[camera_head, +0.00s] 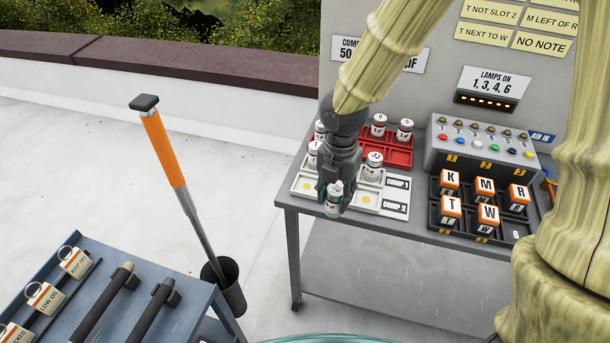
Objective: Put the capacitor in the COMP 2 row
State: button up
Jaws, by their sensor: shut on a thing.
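My gripper (336,190) is shut on a white capacitor (333,206) with dark print too small to read. I cannot tell if the capacitor touches the tray. The COMP 2 label (394,205) is at the tray's right end, with the COMP 1 label (398,183) behind it. In the COMP 1 row stand a capacitor marked 33 (373,166) and another capacitor (313,153) at left. My gripper hides the tray's middle.
A red tray (401,156) with several capacitors is behind the white tray. At right are a switch box (485,150) and a black rack (470,232) of lettered blocks. A panel (440,85) with notes stands behind. An orange-handled tool (163,150) and tool cart (180,270) are at left.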

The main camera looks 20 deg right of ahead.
jog(key=shift+w+a+f+p, duration=0.4)
jog(key=shift+w+f+p, duration=0.4)
jog(key=shift+w, duration=1.5)
jog(key=shift+w+a+f+p, duration=0.4)
jog(key=shift+w+f+p, duration=0.35)
jog(key=shift+w, duration=1.6)
jog(key=shift+w+a+f+p, duration=0.4)
jog(key=shift+w+f+p, duration=0.4)
jog(key=shift+w, duration=1.5)
jog(key=shift+f, duration=0.2)
jog(key=o, duration=1.1)
notch_tip(320, 180, up, 12)
jog(key=shift+r+b, duration=0.15)
jog(key=shift+b, duration=1)
